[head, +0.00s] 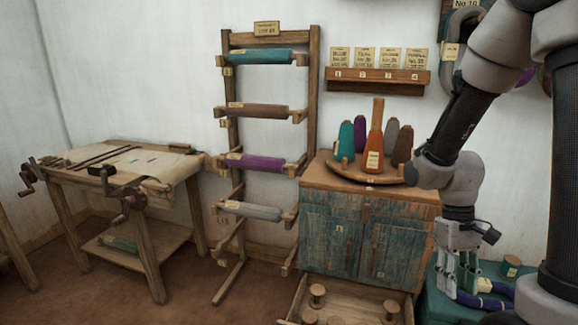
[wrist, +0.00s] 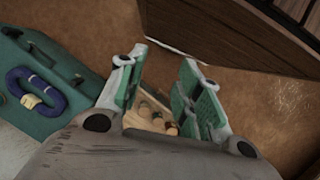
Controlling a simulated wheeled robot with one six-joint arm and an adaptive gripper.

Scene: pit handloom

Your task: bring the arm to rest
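My gripper (head: 464,282) hangs at the lower right in the head view, to the right of the cabinet and over the green case. In the wrist view my gripper (wrist: 158,66) has its two green-padded fingers spread apart, with nothing held between them. My arm comes down from the upper right in the head view and covers part of the cabinet's right side and the wall behind.
A blue-green cabinet (head: 340,240) carries cones of yarn on a round wooden board (head: 345,172). Its open drawer (head: 345,300) holds spools. A green case (wrist: 50,95) bears a blue hank (wrist: 35,92). A rack (head: 233,150) and loom table (head: 190,165) stand left; floor between is clear.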

